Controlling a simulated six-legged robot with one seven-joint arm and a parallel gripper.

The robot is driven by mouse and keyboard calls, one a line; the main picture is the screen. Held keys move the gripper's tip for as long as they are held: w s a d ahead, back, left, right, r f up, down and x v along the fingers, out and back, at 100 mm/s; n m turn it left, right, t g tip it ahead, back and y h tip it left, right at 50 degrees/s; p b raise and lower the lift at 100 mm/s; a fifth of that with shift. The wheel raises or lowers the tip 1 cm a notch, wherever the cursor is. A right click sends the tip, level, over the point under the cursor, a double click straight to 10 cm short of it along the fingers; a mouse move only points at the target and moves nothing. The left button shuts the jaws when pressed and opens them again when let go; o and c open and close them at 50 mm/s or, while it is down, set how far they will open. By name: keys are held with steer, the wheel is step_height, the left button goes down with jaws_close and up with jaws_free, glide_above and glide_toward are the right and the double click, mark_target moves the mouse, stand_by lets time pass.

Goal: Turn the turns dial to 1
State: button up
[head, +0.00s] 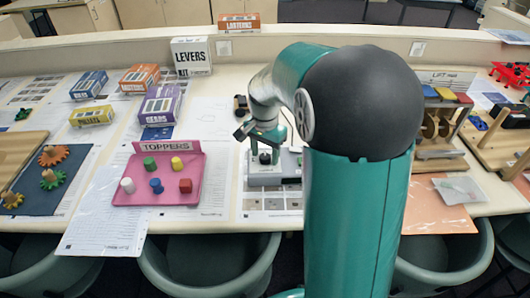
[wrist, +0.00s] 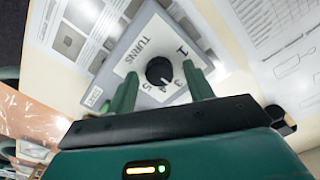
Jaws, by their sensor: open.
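The turns dial (wrist: 159,70) is a round black knob on a pale panel marked TURNS, with the numbers 1, 3 and 5 around it. A small light mark on its rim seems to face the 3 and 5 side; the exact setting is hard to tell. My gripper (wrist: 163,80) is open, with one green finger on each side of the dial in the wrist view. I cannot tell whether either finger touches it. In the head view, my gripper (head: 266,143) is just above the grey device (head: 264,178) bearing the dial.
A pink TOPPERS tray (head: 150,192) with several coloured pegs stands left of the device. A wooden stand with discs (head: 437,125) is right of my arm. Printed sheets lie around the device.

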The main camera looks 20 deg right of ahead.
steer(key=shift+f, duration=0.15)
steer(key=c, duration=1)
steer(key=shift+n, duration=0.4)
steer(key=n, duration=1.1)
steer(key=shift+d+n, duration=0.1)
steer(key=shift+n, duration=2)
steer(key=shift+o, duration=0.2)
